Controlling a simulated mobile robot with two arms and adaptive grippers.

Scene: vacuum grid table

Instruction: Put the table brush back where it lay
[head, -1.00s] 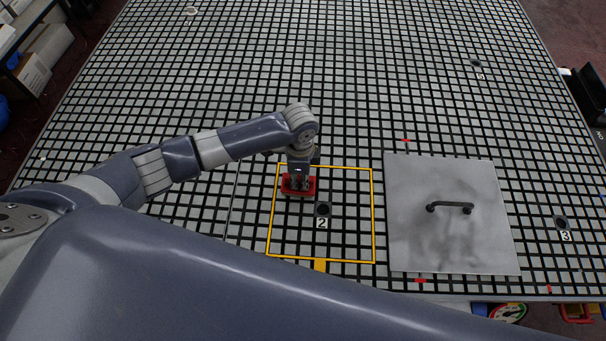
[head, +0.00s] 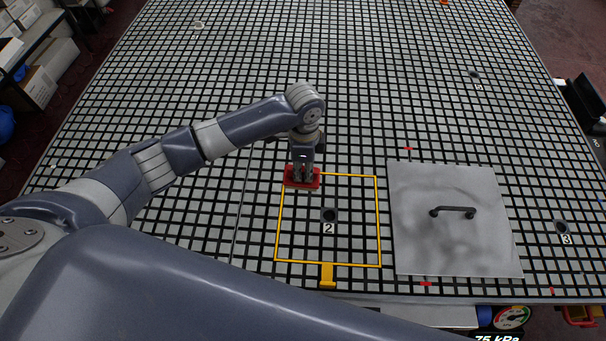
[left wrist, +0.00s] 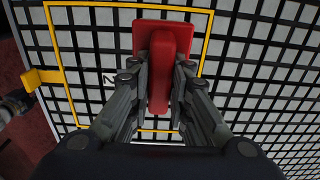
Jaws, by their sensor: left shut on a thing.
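The table brush (head: 315,180) is a red block with a raised red grip. My left gripper (head: 301,174) is shut on it, at the top left corner of the yellow frame (head: 378,222) on the grid table. In the left wrist view the brush (left wrist: 160,38) sits between the two fingers of the gripper (left wrist: 160,85), across the frame's edge. I cannot tell whether the brush touches the table. My right gripper is not in view.
A grey metal plate (head: 420,245) with a dark handle (head: 455,211) lies right of the frame. A dark port (head: 330,215) marked 2 is inside the frame. A small pale ring (head: 198,25) is at the far left. The grid behind the gripper is clear.

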